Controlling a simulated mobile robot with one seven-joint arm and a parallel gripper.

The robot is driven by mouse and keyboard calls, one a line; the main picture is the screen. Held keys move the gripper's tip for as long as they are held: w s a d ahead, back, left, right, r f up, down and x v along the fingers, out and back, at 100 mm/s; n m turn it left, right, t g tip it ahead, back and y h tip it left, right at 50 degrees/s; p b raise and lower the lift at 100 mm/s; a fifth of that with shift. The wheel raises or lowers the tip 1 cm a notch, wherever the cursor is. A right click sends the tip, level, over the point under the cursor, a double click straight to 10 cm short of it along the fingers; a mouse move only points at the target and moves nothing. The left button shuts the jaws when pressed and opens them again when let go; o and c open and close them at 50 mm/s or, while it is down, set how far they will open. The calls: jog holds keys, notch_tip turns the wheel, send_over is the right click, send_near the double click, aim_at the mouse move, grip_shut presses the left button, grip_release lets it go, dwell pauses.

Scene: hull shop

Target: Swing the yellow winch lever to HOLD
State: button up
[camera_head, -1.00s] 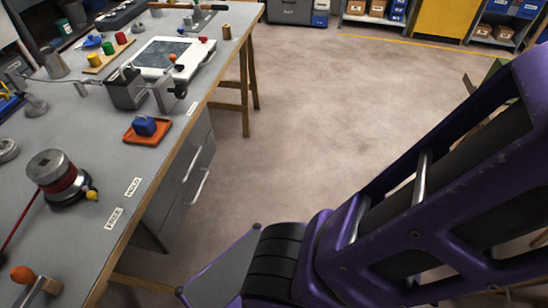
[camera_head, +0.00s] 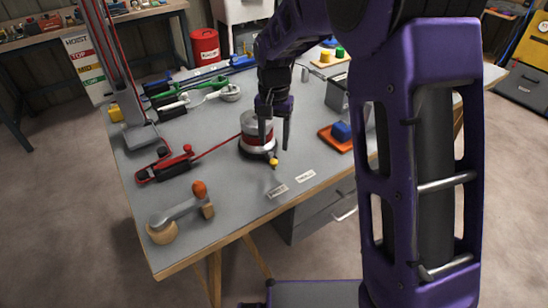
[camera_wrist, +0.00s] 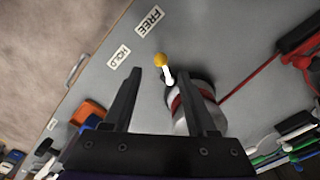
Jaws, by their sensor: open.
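The winch (camera_head: 256,136) is a grey drum with a dark red winding on the bench. Its lever is a short pale rod with a yellow knob (camera_head: 273,163), also seen in the wrist view (camera_wrist: 160,59). The white FREE label (camera_head: 277,191) and HOLD label (camera_head: 305,176) lie on the bench in front; in the wrist view the lever points nearer to FREE (camera_wrist: 149,20) than HOLD (camera_wrist: 118,56). My gripper (camera_head: 274,147) is open and empty, pointing down over the winch's front side. In the wrist view the knob shows between and just beyond the fingertips (camera_wrist: 157,79).
A red line runs left from the winch to a red fitting (camera_head: 165,165). An orange tray (camera_head: 330,142) with a blue block stands right of the winch. The bench around the labels is clear.

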aim_at(274, 160)
notch_tip(274, 160, down, 7)
jog(key=shift+w+r+b, duration=0.1)
jog(key=shift+r+b, duration=0.1)
jog(key=shift+b, duration=0.2)
grip_shut()
